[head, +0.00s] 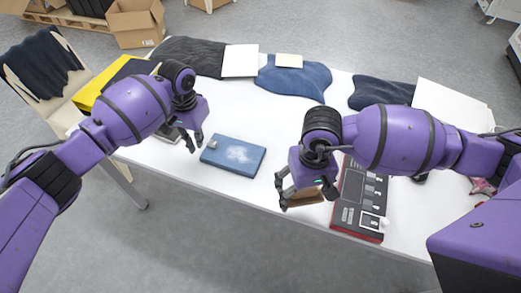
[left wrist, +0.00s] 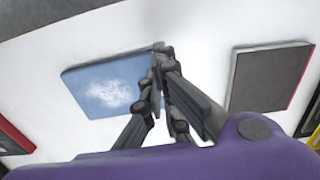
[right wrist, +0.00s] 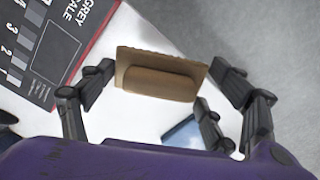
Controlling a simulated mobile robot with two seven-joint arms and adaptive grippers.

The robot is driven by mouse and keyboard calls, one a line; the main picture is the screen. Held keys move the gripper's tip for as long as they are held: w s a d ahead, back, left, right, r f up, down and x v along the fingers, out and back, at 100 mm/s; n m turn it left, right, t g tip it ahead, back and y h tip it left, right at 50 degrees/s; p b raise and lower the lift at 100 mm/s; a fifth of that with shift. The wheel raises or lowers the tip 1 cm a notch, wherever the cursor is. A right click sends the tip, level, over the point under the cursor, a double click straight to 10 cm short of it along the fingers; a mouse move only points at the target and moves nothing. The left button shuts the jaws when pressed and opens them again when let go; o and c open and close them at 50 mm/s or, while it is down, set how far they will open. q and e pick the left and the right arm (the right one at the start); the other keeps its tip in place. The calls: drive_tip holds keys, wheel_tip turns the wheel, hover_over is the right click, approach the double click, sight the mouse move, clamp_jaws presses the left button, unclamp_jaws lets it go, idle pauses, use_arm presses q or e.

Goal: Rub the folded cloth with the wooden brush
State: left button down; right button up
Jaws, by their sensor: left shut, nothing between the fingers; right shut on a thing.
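The folded blue cloth (head: 243,158) lies flat on the white table, with a pale whitish patch on its top. It also shows in the left wrist view (left wrist: 85,75) and partly in the right wrist view (right wrist: 182,132). My right gripper (head: 296,192) is shut on the wooden brush (head: 308,197), to the right of the cloth near the table's front edge. The brush's brown grip and flat board show between the fingers in the right wrist view (right wrist: 160,82). My left gripper (head: 190,139) is shut and empty, just left of the cloth; its fingers hide one cloth corner in its wrist view.
A grey-scale chart board (head: 357,205) with a red edge lies right of the brush. Dark folded garments (head: 190,55), a blue garment (head: 293,78) and white sheets (head: 240,61) lie along the back. A chair (head: 55,75) stands at the left. The table between cloth and back garments is clear.

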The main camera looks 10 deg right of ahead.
drive_tip(key=shift+w+r, duration=0.2)
drive_tip(key=shift+r, duration=0.05)
use_arm(q)
drive_tip(key=shift+r, duration=0.1)
